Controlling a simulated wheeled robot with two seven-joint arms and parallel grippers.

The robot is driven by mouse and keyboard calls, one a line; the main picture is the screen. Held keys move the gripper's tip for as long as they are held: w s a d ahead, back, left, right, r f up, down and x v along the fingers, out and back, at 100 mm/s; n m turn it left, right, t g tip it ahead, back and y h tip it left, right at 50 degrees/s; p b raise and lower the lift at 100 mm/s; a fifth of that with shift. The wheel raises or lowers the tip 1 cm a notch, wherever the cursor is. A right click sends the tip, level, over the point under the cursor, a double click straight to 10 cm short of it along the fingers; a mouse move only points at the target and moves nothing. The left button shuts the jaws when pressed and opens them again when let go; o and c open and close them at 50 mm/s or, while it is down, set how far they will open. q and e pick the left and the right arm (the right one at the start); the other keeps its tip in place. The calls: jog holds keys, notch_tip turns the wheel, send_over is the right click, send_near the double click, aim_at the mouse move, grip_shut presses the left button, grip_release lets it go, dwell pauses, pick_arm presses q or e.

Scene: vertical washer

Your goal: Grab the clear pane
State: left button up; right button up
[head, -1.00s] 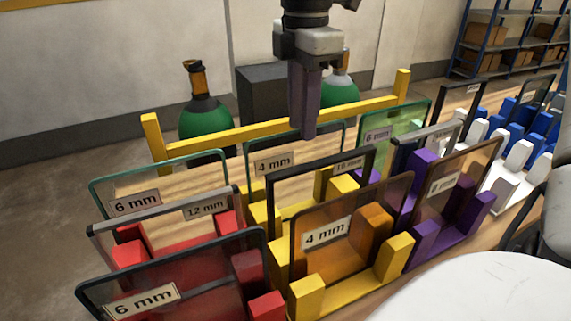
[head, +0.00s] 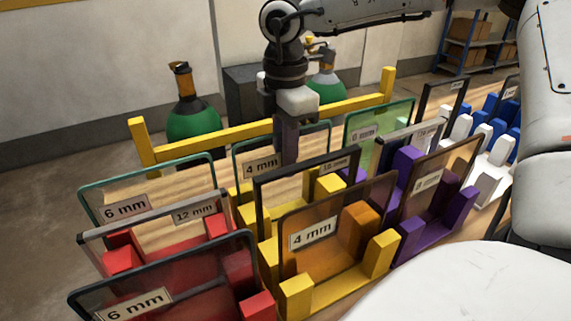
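My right gripper (head: 287,160) points down at the top edge of a clear pane with a thin green rim and a "4 mm" label (head: 262,167), at the back of the yellow rack. Its dark fingers overlap the pane's top edge in the picture; I cannot tell whether they straddle or touch it. Their gap is not visible. Another clear pane, labelled "6 mm" (head: 170,186), stands at the back of the red rack. A green-tinted pane (head: 385,123) stands in the purple rack. My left gripper is not in view.
In front of the 4 mm clear pane stand a black-framed pane (head: 305,181) and a brown 4 mm pane (head: 325,262). A grey-topped 12 mm pane (head: 160,219) and a dark 6 mm pane (head: 180,280) stand at left. A yellow rail (head: 225,135) runs behind.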

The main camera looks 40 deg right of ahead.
grip_shut()
dwell(0.6)
jog(key=shift+r, duration=0.2)
dwell(0.6)
